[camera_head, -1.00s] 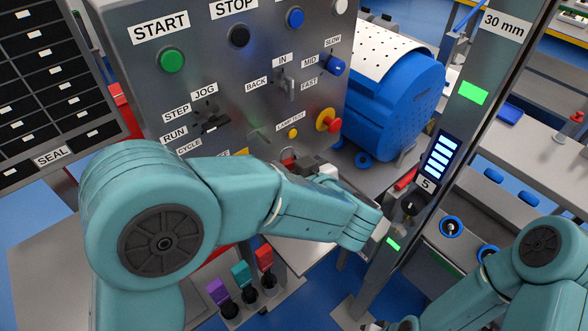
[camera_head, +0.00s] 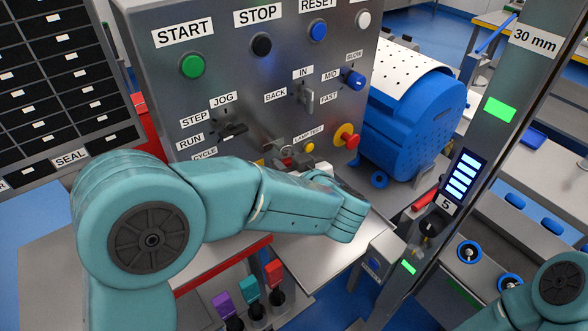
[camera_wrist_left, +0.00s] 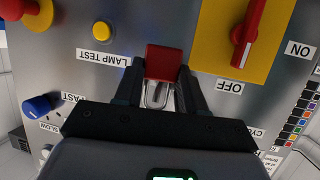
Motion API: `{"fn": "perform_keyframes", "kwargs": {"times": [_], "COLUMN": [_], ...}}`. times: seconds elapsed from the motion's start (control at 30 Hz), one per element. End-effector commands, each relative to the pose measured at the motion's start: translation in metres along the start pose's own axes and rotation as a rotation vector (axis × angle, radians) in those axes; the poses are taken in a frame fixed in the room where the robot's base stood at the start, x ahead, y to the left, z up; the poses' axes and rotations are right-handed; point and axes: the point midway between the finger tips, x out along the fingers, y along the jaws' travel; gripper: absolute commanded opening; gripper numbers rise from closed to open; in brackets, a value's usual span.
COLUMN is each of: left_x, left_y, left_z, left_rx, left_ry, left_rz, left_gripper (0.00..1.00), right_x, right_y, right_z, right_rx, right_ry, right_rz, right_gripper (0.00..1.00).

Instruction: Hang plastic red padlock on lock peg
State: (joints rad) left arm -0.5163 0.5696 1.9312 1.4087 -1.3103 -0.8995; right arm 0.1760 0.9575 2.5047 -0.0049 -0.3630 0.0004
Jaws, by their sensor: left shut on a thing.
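The red padlock (camera_wrist_left: 165,62) is between the fingertips of my left gripper (camera_wrist_left: 160,78) in the left wrist view. The fingers are shut on it. Its metal shackle (camera_wrist_left: 155,96) points back toward the gripper's palm. In the head view my left gripper (camera_head: 291,157) is in front of the grey control panel, just below the yellow lamp-test button (camera_head: 310,148), and partly hidden by my arm. In the wrist view, a red rotary switch (camera_wrist_left: 265,30) on a yellow plate is to the right of the padlock. I cannot make out the lock peg. My right gripper is out of view.
The control panel (camera_head: 240,95) carries buttons and levers, with a red emergency stop (camera_head: 346,136) near my left gripper. A blue drum machine (camera_head: 415,120) and a grey post (camera_head: 480,130) stand to the right. Purple, teal and red pieces (camera_head: 249,284) stand below my left arm.

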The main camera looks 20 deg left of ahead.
Motion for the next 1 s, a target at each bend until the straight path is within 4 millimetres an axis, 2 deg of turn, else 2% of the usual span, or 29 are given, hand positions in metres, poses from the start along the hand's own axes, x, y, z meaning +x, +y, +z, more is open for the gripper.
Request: {"fn": "perform_keyframes", "kwargs": {"times": [0.4,1.0], "left_x": [0.02,0.026], "left_y": [-0.004,-0.005], "left_z": [0.006,0.014], "left_rx": [0.001,0.003], "left_ry": [0.0,-0.005], "left_rz": [-0.001,-0.001], "left_gripper": [0.08,0.08], "right_x": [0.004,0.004], "right_y": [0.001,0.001], "right_z": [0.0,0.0], "right_rx": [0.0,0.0], "right_ry": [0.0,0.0], "right_rz": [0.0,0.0], "right_gripper": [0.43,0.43]}}
